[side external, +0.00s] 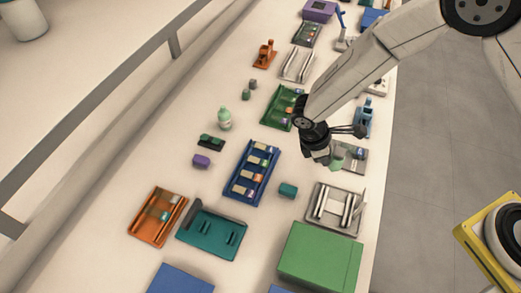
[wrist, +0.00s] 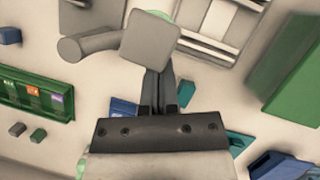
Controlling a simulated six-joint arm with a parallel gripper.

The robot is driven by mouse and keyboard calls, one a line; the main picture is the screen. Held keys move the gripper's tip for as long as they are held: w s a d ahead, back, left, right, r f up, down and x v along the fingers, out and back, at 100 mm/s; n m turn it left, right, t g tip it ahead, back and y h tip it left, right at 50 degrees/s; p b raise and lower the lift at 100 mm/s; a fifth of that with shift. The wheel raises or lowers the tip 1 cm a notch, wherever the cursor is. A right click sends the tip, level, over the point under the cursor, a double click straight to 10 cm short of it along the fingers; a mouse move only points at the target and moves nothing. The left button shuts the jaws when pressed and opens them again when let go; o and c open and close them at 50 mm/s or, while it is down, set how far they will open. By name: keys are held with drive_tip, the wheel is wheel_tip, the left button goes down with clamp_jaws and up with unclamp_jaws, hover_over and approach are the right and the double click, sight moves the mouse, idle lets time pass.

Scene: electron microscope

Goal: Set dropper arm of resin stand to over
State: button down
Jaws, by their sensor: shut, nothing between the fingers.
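My gripper (side external: 322,157) is shut and empty, low over the right side of the bench. In the wrist view its dark fingers (wrist: 158,88) are together, with their tips against or behind a grey square block (wrist: 150,40). A grey cylinder (wrist: 85,45) sticks out left of this block, and pale green shows behind it. In the side view a small green piece (side external: 338,153) stands at a grey tray (side external: 356,158) beside the gripper. This may be the resin stand with its dropper arm, but I cannot tell for sure. Contact is unclear.
A grey rack with rods (side external: 334,208) and a large green box (side external: 318,257) stand nearer the front. A blue rack (side external: 252,172), a green rack (side external: 280,106) and a teal block (side external: 288,191) lie to the left. A blue stand (side external: 363,118) is behind. The bench's right edge is close.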

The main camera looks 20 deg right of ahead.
sight(342, 155)
drive_tip(key=shift+s+d+n, duration=0.15)
drive_tip(key=shift+d+n, duration=0.05)
drive_tip(key=shift+n, duration=0.1)
drive_tip(key=shift+s+d+n+t, duration=0.3)
drive_tip(key=shift+d+n, duration=0.15)
drive_tip(key=shift+n, duration=0.2)
drive_tip(key=shift+s+d+n+t, duration=0.3)
drive_tip(key=shift+d+n, duration=0.15)
drive_tip(key=shift+n, duration=0.2)
drive_tip(key=shift+s+d+n+t, duration=0.25)
drive_tip(key=shift+d+n+t, duration=0.25)
drive_tip(key=shift+d+n, duration=0.6)
drive_tip(key=w+d+n+t+y, duration=0.1)
drive_tip(key=w+d+n+t, duration=0.1)
drive_tip(key=d+n, duration=0.5)
drive_tip(key=shift+w+d+n+t, duration=0.3)
drive_tip(key=shift+w+d, duration=0.55)
drive_tip(key=shift+d, duration=0.05)
